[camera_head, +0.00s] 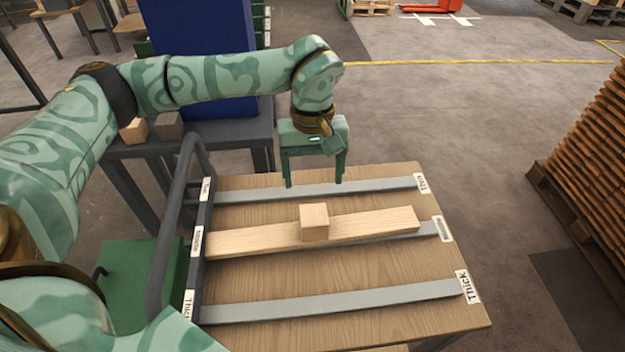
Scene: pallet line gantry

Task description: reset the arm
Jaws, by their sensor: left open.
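My left arm comes in from the left and reaches over the far side of a wooden table (380,322). Its gripper (315,184) points down, open and empty, with its fingertips near the far grey rail labelled "Thin" (385,185). A wooden plank (262,237) lies along the middle rail, apart from the gripper. A small wooden block (314,221) sits on top of the plank, on the near side of the gripper. My right gripper is not in view.
A near grey rail labelled "Thick" (330,302) is bare. A dark tubular handle (165,235) rises at the table's left end. Two small blocks (135,131) sit on a dark bench behind, by a blue panel (205,60). Stacked boards (590,165) stand at right; open floor lies between.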

